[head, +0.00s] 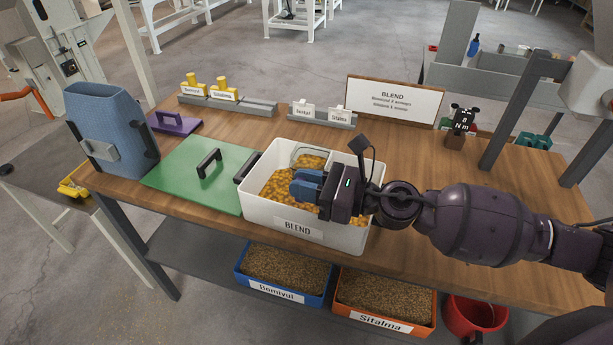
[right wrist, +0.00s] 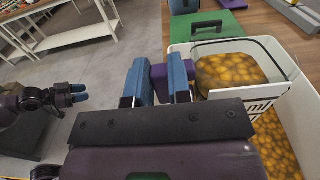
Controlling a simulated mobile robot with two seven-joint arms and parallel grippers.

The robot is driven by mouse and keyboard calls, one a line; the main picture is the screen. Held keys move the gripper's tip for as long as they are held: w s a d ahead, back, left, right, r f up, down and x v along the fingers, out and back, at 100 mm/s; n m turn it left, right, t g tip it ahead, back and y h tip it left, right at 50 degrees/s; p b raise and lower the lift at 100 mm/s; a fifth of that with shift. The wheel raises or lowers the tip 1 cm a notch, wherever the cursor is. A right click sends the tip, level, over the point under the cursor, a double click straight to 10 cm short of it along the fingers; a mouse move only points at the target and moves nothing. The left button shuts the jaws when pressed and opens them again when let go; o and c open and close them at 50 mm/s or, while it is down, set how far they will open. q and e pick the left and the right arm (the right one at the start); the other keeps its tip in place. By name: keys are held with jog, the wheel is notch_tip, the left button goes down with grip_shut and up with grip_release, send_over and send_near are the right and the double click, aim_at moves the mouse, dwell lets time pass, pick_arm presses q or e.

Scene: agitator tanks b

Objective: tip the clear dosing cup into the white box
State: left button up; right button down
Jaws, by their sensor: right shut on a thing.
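The white box (head: 259,207), labelled BLEND, stands at the table's front edge with yellow-orange pellets in it. My right gripper (head: 308,186) is over the box, its blue fingers shut on a purple piece that looks like the clear dosing cup's grip. The clear dosing cup (head: 311,152) shows behind the fingers, at the box's far side; in the right wrist view the cup (right wrist: 228,72) is beside the fingers, with pellets seen in or through it. Its exact tilt is unclear. My left gripper (right wrist: 80,93) shows small at the left of the right wrist view, empty, its opening unclear.
A green lid (head: 185,172) with a black handle lies left of the box, a purple lid (head: 170,123) behind it. A blue container (head: 112,125) stands at the left end. Label stands (head: 318,118) and a BLEND sign (head: 394,101) line the back.

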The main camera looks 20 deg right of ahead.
jog(key=shift+s+d, duration=0.1)
jog(key=shift+s, duration=0.15)
pick_arm(q)
jog(key=shift+s+f, duration=0.2)
jog(key=shift+s, duration=0.35)
pick_arm(e)
jog(key=shift+r+p, duration=0.35)
jog(key=shift+p, duration=0.15)
jog(key=shift+r+m+p, duration=0.4)
jog(key=shift+m+p, duration=0.1)
jog(key=shift+m, duration=0.1)
jog(key=shift+r+m+p, duration=0.7)
jog(key=shift+m+p, duration=0.3)
jog(key=shift+p, duration=0.05)
pick_arm(q)
jog(key=r, duration=0.2)
jog(key=w+r, duration=0.1)
jog(key=r, duration=0.2)
jog(key=shift+w, duration=0.1)
jog(key=shift+r+p, duration=0.5)
jog(key=shift+r, duration=0.05)
pick_arm(e)
jog(key=shift+r+m, duration=0.3)
jog(key=shift+m, duration=0.2)
pick_arm(q)
jog(key=shift+r, duration=0.15)
pick_arm(e)
jog(key=shift+w+r, duration=0.1)
